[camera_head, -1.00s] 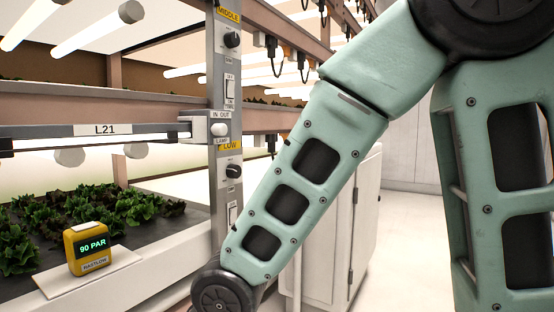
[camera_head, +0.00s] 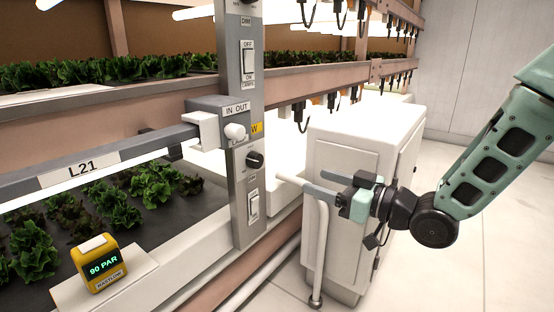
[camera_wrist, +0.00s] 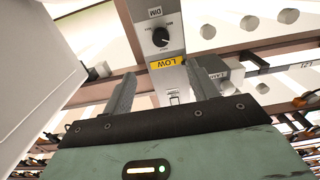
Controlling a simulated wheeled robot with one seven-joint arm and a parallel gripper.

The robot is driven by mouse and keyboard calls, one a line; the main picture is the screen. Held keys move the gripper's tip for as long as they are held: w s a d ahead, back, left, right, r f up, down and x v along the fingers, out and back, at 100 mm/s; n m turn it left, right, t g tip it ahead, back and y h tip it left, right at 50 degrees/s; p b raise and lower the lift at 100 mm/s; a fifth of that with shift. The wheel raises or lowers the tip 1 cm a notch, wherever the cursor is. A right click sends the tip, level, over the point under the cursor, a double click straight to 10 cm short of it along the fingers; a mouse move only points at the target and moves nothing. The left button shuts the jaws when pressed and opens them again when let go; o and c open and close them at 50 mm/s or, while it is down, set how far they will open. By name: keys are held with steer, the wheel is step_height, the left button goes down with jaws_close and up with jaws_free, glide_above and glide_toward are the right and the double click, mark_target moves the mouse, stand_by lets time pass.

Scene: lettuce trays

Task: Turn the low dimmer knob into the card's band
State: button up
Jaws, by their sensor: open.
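The low dimmer knob (camera_head: 255,160) is a black round knob on the grey upright post, below the partly hidden yellow LOW label (camera_head: 257,128). In the wrist view the knob (camera_wrist: 160,36) shows beyond the fingers, with the upside-down LOW label (camera_wrist: 166,62). My gripper (camera_head: 315,181) is open and empty, to the right of the post and apart from the knob. Its two fingers (camera_wrist: 162,70) point towards the post in the wrist view. A yellow meter (camera_head: 97,264) reads 90 PAR on a pale plate (camera_head: 142,274) at lower left. I cannot make out a card with a band.
A rocker switch (camera_head: 253,205) sits below the knob. The L21 bar (camera_head: 125,158) ends at the IN OUT bracket (camera_head: 203,130) above it. A white cabinet (camera_head: 345,150) stands behind my gripper, with a white rail (camera_head: 320,255) close by. Floor at right is clear.

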mark_target(259, 162)
steer(key=b+x, duration=0.5)
steer(key=x, duration=0.9)
steer(key=shift+w+a+f, duration=0.15)
steer(key=shift+a, duration=0.1)
steer(key=shift+b+x, duration=0.4)
steer(key=shift+x, duration=0.4)
steer(key=shift+c, duration=0.4)
steer(key=c, duration=0.9)
